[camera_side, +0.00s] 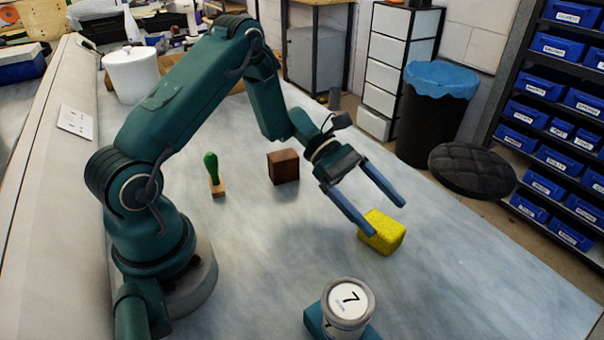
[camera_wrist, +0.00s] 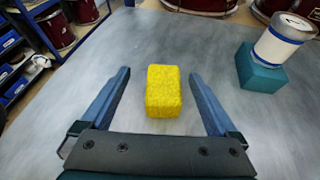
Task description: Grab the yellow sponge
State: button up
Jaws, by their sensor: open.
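The yellow sponge (camera_side: 384,233) is a small block on the grey bench top in the side view. My gripper (camera_side: 389,215) is open, with its two blue fingers reaching toward the sponge. In the wrist view the sponge (camera_wrist: 163,92) lies between the two spread fingers of my gripper (camera_wrist: 160,73), with a gap on each side. The fingers do not appear to touch it. How far the fingertips are above the bench is hard to tell.
A white can marked 7 (camera_side: 347,302) stands on a teal block (camera_side: 315,319) near the front. The bench (camera_side: 480,270) right of the sponge is clear.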

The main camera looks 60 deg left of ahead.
aim_at(399, 243)
jog(key=shift+s+a+f+n, duration=0.1)
jog(key=shift+s+f+n, duration=0.1)
jog(key=shift+f, duration=0.25)
jog(key=shift+s+f+n, duration=0.15)
jog(key=shift+f+n, duration=0.05)
jog(key=shift+f, duration=0.2)
jog(key=shift+x, duration=2.45)
jog(key=c, duration=1.4)
jog(key=shift+r, duration=0.1)
